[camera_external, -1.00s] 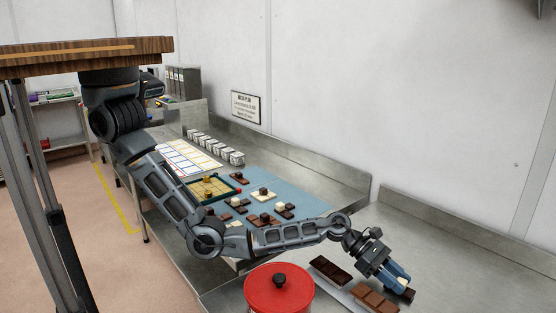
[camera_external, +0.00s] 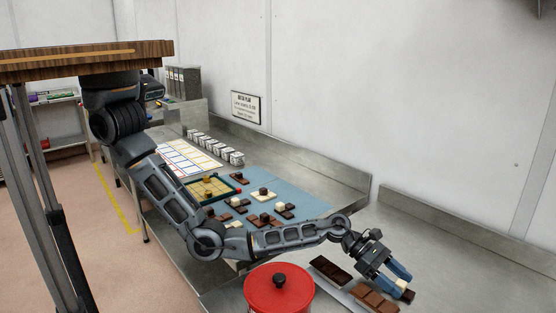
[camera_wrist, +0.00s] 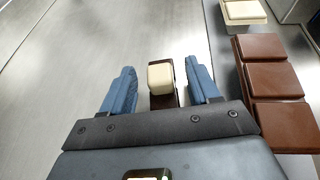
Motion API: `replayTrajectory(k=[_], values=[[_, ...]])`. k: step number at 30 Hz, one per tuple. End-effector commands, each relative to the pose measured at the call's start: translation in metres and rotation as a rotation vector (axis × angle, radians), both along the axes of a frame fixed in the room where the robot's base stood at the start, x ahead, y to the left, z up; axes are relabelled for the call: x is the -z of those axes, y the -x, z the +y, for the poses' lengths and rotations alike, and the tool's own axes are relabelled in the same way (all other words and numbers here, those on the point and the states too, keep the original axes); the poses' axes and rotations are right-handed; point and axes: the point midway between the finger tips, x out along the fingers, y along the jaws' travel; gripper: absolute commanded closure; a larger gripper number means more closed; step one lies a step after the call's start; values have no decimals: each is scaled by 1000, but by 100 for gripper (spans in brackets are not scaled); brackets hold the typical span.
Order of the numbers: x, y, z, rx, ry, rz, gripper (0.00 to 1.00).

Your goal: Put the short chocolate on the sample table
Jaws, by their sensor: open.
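A short dark chocolate piece (camera_wrist: 164,99) with a cream block (camera_wrist: 160,78) on top lies on the bare metal table (camera_wrist: 70,60) in the wrist view. My gripper (camera_wrist: 160,68) is open, with one blue finger on each side of this piece and a gap at both sides. In the external view my gripper (camera_external: 405,286) is low over the right-hand metal table (camera_external: 470,260). The dark end (camera_external: 408,296) and the cream block (camera_external: 401,283) show between and beside the fingers. I cannot tell whether the two parts are joined.
A brown segmented bar (camera_wrist: 273,82) lies close to the right finger, with a cream bar (camera_wrist: 243,11) beyond it. A dark bar (camera_external: 330,269) and a red lidded pot (camera_external: 279,290) stand nearer my forearm. The blue mat (camera_external: 310,203) holds several small chocolates.

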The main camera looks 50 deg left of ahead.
Motion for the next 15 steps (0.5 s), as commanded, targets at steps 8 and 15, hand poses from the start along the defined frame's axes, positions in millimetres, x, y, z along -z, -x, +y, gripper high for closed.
replayTrajectory(k=[8,15], values=[[-15,6,32,-2,0,-4,39],[-29,12,60,-1,1,-2,39]])
